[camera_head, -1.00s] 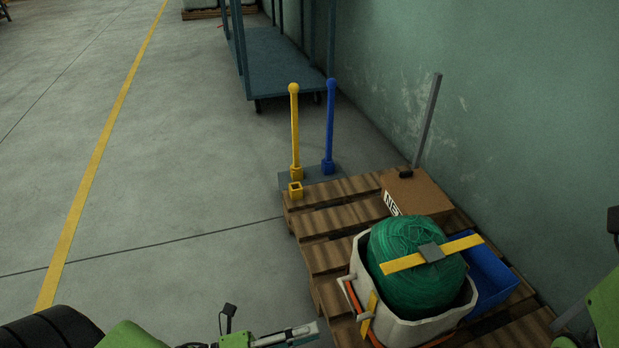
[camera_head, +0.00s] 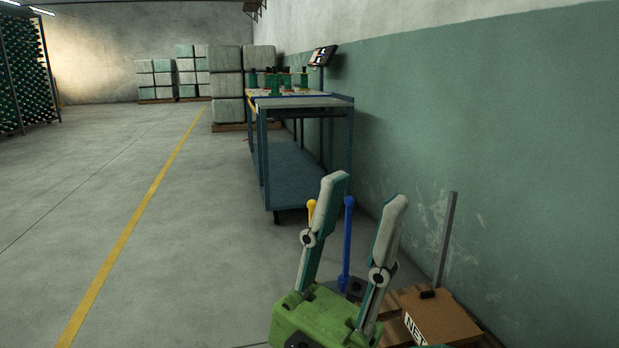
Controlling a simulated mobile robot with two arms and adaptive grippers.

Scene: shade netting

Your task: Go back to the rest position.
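My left gripper (camera_head: 366,190) stands raised in the lower middle of the head view, its fingers pointing up. Its two grey fingers are spread apart with nothing between them. Its green body is at the bottom edge. It hides part of the pallet and posts behind it.
A blue post (camera_head: 347,245) and a yellow post (camera_head: 311,211) stand behind the gripper. A cardboard box (camera_head: 440,322) sits on the wooden pallet (camera_head: 397,333) by the green wall (camera_head: 480,130). A blue cart-like bench (camera_head: 310,180) stands farther back. The left floor is clear.

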